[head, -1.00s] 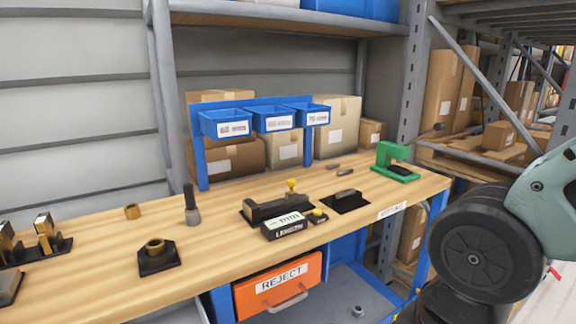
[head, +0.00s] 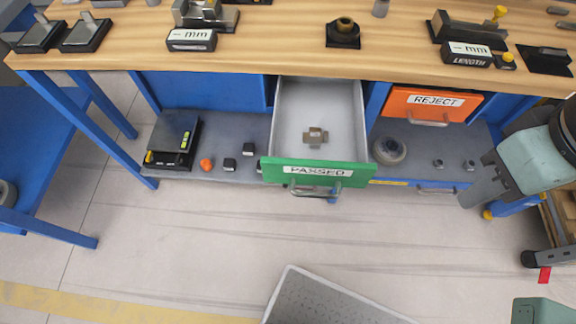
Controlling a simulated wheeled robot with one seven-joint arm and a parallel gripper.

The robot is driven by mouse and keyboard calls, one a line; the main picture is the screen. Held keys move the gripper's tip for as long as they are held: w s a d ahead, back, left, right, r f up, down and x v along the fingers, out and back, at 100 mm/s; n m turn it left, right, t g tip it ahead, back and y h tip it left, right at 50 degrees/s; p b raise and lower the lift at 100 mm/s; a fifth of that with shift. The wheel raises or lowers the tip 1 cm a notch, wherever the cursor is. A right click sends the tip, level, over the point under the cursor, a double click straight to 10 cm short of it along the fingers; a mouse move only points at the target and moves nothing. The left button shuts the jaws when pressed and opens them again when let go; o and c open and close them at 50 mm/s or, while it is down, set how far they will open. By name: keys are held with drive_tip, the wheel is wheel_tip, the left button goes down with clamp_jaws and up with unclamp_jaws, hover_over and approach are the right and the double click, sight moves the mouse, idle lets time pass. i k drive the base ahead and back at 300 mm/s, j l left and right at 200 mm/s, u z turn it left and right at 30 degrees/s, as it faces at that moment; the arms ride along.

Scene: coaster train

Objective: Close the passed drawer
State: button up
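The passed drawer has a green front (head: 272,170) with a white PASSED label (head: 312,171) and a metal bar handle (head: 316,188). It stands pulled out from under the wooden bench, its grey interior (head: 345,115) facing up. A small brownish metal part (head: 315,137) lies inside it. Part of my arm shows at the right edge in the head view, well to the right of the drawer. My gripper itself cannot be made out, and nothing of mine is seen touching the handle.
The orange REJECT drawer (head: 435,104) to the right appears shut. The bench top (head: 265,45) carries gauges and fixtures. The lower shelf (head: 225,115) holds a scale (head: 174,140) and small parts. The floor (head: 200,245) before the drawer is clear down to a grey panel (head: 325,300).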

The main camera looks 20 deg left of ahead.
sight(336, 106)
drive_tip(key=u, duration=1.1)
drive_tip(key=l+u, duration=0.1)
drive_tip(key=l, duration=0.35)
drive_tip(key=k+l, duration=0.15)
drive_tip(key=l, duration=0.3)
drive_tip(key=k+l+u, duration=0.25)
drive_tip(key=k, duration=0.3)
